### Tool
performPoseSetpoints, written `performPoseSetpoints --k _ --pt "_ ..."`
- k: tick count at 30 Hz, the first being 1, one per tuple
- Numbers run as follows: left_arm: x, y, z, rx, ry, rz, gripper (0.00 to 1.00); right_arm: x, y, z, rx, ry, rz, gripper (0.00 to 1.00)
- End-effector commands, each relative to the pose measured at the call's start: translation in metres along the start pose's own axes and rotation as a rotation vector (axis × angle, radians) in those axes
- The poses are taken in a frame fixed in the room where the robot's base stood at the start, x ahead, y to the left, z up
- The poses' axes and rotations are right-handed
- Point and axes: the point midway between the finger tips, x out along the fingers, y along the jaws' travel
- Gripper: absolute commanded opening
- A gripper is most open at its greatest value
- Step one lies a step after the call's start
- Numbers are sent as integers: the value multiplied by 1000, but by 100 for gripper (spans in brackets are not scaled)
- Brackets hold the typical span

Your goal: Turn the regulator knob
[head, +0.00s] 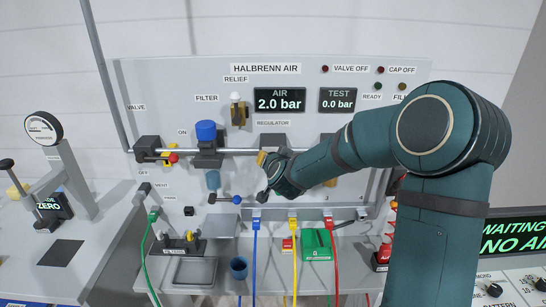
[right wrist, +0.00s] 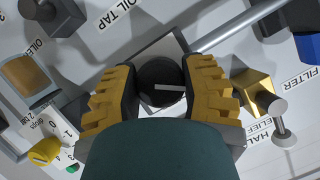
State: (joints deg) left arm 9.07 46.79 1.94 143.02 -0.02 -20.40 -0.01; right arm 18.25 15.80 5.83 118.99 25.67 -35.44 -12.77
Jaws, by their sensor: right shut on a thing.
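The regulator knob (right wrist: 160,75) is a round black knob with a white pointer line, in the middle of the right wrist view. My right gripper (right wrist: 163,92) is shut on it, with a ribbed yellow finger pad on either side. In the head view my right gripper (head: 270,164) reaches the panel just below the REGULATOR label, and the knob is hidden behind it. The AIR display (head: 280,100) reads 2.0 bar and the TEST display (head: 338,100) reads 0.0 bar. My left gripper is not in view.
A filter with a blue cap (head: 206,131) sits left of the gripper on the grey pipe (head: 240,151). A brass relief valve (head: 238,110) is above left. Blue, yellow and red hoses hang below. A press with a gauge (head: 44,128) stands at far left.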

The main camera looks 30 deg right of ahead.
Motion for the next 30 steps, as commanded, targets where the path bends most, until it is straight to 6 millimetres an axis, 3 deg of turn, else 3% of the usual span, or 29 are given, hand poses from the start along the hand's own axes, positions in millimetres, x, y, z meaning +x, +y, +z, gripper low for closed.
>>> performPoseSetpoints --k 14,15,17,30 --pt "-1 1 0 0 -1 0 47 0 0 -2 -10 6 3 9" --pt "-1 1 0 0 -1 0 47 0 0 -2 -10 6 3 61" --pt "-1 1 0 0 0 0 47 0 0 -2 -10 5 3 77" --pt "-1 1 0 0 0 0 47 -9 -1 -1 -10 2 3 77"
